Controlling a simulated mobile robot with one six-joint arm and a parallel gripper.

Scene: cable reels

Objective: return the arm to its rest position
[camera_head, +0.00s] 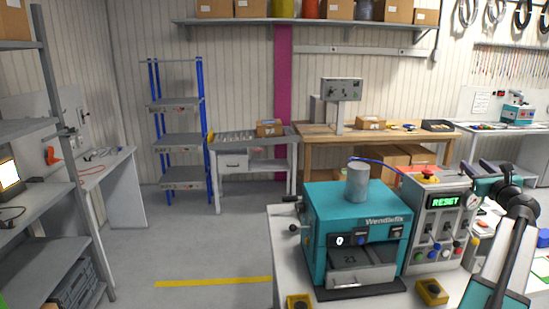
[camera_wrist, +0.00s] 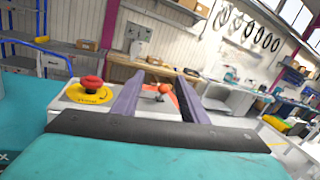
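My arm (camera_head: 508,240) rises at the right edge of the head view, bent at the top beside the control box. My gripper (camera_wrist: 158,76) shows in the wrist view with its two dark fingers apart; I see nothing held between them. In the head view I cannot make out the fingertips clearly. The control box (camera_head: 437,215) has a display reading RESET and a red stop button on yellow (camera_head: 428,177); this button also shows left of the fingers in the wrist view (camera_wrist: 91,89).
A teal Wendlefix machine (camera_head: 335,217) with a grey cylinder (camera_head: 358,181) on top stands left of the control box on a white bench (camera_head: 284,243). A wooden workbench (camera_head: 375,138) and blue-posted shelves (camera_head: 178,143) stand behind. Open floor lies to the left.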

